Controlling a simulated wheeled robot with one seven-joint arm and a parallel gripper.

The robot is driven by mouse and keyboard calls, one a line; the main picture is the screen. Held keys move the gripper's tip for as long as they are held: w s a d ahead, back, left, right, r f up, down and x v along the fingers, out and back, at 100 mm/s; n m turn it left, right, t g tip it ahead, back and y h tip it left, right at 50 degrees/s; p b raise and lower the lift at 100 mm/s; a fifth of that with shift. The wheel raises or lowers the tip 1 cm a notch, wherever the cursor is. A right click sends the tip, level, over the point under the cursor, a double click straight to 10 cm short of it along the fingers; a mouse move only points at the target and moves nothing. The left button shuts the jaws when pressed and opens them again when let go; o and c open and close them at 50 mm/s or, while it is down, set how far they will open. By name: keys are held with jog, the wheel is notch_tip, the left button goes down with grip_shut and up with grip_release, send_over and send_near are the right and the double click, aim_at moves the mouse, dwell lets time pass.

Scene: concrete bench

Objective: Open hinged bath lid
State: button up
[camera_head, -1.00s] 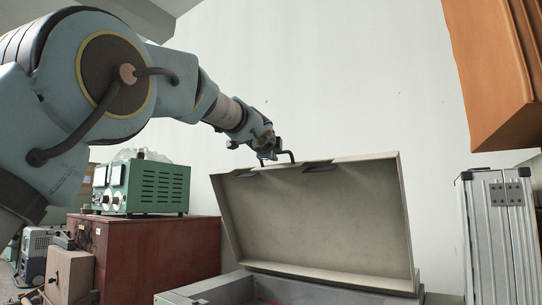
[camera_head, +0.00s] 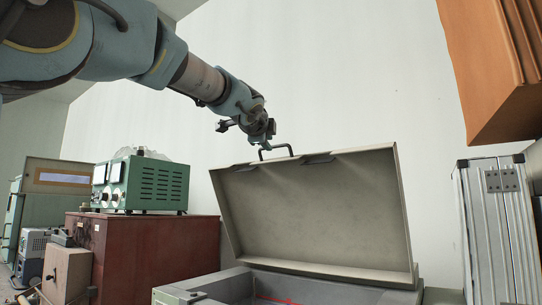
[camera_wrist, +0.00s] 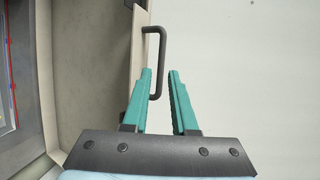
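The bath lid (camera_head: 320,210) is a grey-beige hinged panel standing raised and steeply tilted over the grey bath box (camera_head: 225,288), its hollow inner side facing the head camera. A dark bar handle (camera_head: 277,149) sits at its upper edge; it also shows in the wrist view (camera_wrist: 162,60). My gripper (camera_head: 262,140) is just above the handle in the head view. In the wrist view, its two green fingers (camera_wrist: 160,75) are apart, with the handle showing at and beyond the gap between their tips. I cannot tell whether a finger touches it.
A green instrument (camera_head: 145,185) stands on a reddish-brown cabinet (camera_head: 150,250) at left. A ribbed metal case (camera_head: 492,225) stands right of the lid. An orange-brown cabinet (camera_head: 490,70) hangs at upper right. The white wall behind leaves clear space above the lid.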

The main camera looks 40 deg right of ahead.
jog(key=shift+b+v, duration=0.6)
jog(key=shift+v, duration=1.4)
jog(key=w+a+f+n+y, duration=0.3)
jog(key=w+a+f+n, duration=0.15)
jog(key=w+f, duration=0.55)
jog(key=w+a+f+n+g+y, duration=0.1)
jog(key=w+a+f+n+y, duration=0.35)
jog(key=a+f, duration=0.8)
jog(key=w+a+f+n+g+y, duration=0.1)
jog(key=w+a+f+n+y, duration=0.35)
jog(key=a+f, duration=0.85)
jog(key=s+a+f+n+g+y, duration=0.15)
jog(key=s+a+f+n, duration=0.25)
jog(key=a+f+n, duration=0.55)
jog(key=s+a+f+n+g, duration=0.4)
jog(key=s+a+f, duration=0.8)
jog(key=a, duration=0.3)
jog(key=shift+s+f+n+g+y, duration=0.4)
jog(key=shift+f+n, duration=0.2)
jog(key=shift+n, duration=0.2)
